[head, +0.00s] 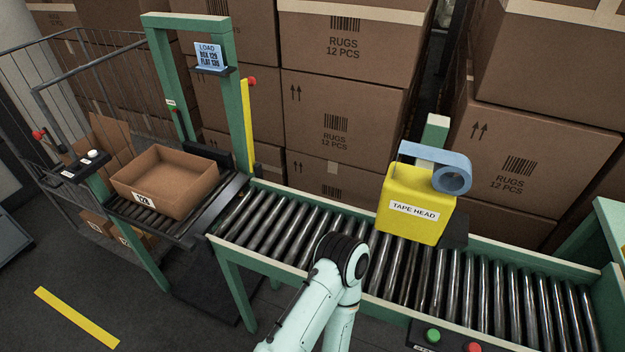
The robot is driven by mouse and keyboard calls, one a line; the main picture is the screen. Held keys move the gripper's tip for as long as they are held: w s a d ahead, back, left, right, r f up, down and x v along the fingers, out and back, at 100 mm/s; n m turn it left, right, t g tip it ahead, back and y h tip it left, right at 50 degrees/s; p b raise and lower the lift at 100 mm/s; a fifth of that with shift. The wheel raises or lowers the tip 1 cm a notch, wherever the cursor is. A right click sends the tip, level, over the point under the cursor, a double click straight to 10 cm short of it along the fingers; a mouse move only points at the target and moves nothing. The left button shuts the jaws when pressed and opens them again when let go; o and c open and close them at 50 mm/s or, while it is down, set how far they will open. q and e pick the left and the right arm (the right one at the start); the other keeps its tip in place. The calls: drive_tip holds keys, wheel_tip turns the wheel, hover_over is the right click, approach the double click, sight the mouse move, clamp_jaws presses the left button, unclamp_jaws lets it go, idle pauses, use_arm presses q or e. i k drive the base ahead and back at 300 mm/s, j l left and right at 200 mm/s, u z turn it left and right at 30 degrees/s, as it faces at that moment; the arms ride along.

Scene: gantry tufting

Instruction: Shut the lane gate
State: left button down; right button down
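No part is labelled as the lane gate, and I cannot tell for sure which one it is. A yellow upright bar (248,124) with a red knob (252,80) at its top stands beside the green portal frame (235,58), at the left end of the roller conveyor. A grey wire-mesh barrier (92,92) stands at the far left behind the load station. One of my pale green arms reaches up from the bottom middle, in front of the conveyor. Its black joint shows, but neither gripper is in view.
The roller conveyor (300,226) runs rightward under a yellow tape head (408,218). Green and red buttons (433,336) are at its front edge. Stacked rug cartons (345,115) fill the back.

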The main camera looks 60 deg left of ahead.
sight(251, 81)
drive_tip(key=u, duration=2.6)
drive_tip(key=j, duration=0.1)
